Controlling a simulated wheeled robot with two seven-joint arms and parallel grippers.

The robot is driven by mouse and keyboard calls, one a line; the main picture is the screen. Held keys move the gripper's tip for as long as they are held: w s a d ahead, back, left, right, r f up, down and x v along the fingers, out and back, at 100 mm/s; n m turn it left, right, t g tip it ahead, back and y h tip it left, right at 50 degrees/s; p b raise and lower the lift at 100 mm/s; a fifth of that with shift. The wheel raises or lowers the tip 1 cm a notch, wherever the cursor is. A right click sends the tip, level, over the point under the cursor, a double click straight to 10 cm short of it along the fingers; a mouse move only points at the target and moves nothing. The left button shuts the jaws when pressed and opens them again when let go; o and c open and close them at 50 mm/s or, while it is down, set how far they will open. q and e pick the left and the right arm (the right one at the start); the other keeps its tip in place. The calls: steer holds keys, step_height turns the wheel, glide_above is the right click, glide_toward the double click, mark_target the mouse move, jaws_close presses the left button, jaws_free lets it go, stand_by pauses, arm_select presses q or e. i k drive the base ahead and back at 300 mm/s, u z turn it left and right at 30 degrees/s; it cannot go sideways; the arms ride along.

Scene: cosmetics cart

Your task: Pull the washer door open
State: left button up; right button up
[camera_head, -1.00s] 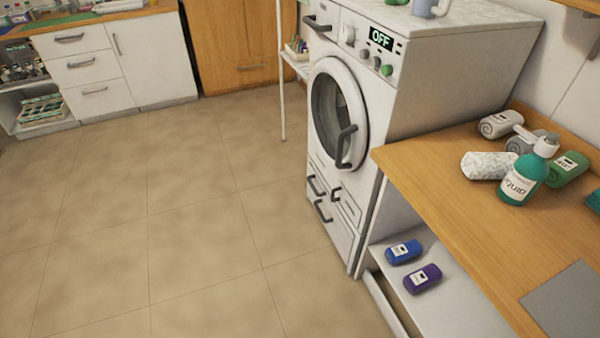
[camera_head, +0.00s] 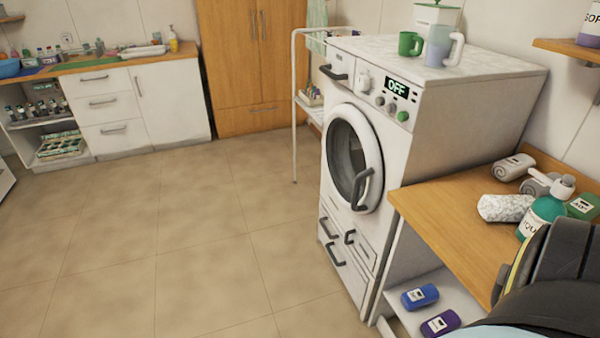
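The white washer (camera_head: 455,130) stands right of centre with its front turned to the left. Its round door (camera_head: 352,160) has a dark glass and a white ring, and looks shut. A dark grey door handle (camera_head: 362,189) sits on the door's lower right side. The washer's display reads OFF. A dark part of my own arm fills the lower right corner, in front of the wooden counter. No gripper fingers show, so neither gripper is in view. The arm is well apart from the door.
A wooden counter (camera_head: 447,220) with rolled towels and a green liquid bottle (camera_head: 541,217) stands right of the washer. A white rack (camera_head: 295,110) stands behind the washer. The tiled floor (camera_head: 190,235) is clear.

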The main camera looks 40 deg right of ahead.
mark_target(365, 201)
steer(key=i, duration=0.85)
steer(key=z, duration=1.05)
steer(key=i, duration=0.4)
steer(key=z, duration=0.4)
